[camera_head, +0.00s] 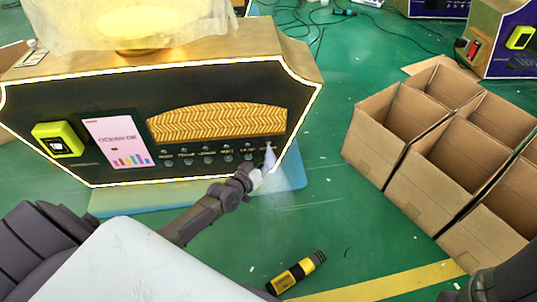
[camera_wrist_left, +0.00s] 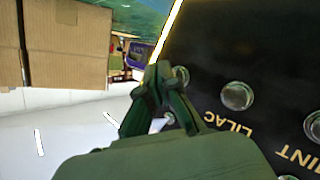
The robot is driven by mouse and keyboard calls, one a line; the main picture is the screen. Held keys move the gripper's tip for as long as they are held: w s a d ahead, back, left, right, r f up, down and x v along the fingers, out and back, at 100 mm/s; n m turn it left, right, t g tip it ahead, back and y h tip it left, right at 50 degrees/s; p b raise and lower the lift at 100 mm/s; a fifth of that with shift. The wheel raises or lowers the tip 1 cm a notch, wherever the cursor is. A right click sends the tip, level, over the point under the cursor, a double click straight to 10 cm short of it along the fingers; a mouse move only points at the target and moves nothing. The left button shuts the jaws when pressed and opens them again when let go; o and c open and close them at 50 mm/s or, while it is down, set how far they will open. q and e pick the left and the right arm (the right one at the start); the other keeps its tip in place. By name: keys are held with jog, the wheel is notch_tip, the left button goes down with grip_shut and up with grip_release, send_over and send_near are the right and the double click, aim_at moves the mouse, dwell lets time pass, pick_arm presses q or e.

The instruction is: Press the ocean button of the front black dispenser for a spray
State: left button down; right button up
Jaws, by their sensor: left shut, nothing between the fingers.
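The black dispenser (camera_head: 110,80) has a gold top, a lit white edge and a row of round buttons under a wavy gold panel. My left gripper (camera_head: 257,176) is shut and empty at the right end of that row. In the left wrist view, its closed fingertips (camera_wrist_left: 160,70) are close beside the end button (camera_wrist_left: 181,76), whose label is hidden; contact cannot be told. The button beside it (camera_wrist_left: 237,95) is labelled LILAC, then MINT. A pale spray plume (camera_head: 269,158) shows by the gripper in the head view.
Open cardboard boxes (camera_head: 392,125) stand on the right of the green floor. A black and yellow cylinder (camera_head: 297,273) lies near the front, by a yellow floor line (camera_head: 385,286). Another dispenser (camera_head: 500,45) stands at the back right. Cables lie behind.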

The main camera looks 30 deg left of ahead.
pick_arm(q)
jog(key=shift+s+d, duration=0.1)
jog(key=shift+s, duration=0.05)
jog(key=s+d+p, duration=0.1)
jog(key=s, duration=0.1)
jog(key=s+d+p, duration=0.2)
dwell(0.6)
jog(key=shift+a, duration=0.1)
dwell(0.5)
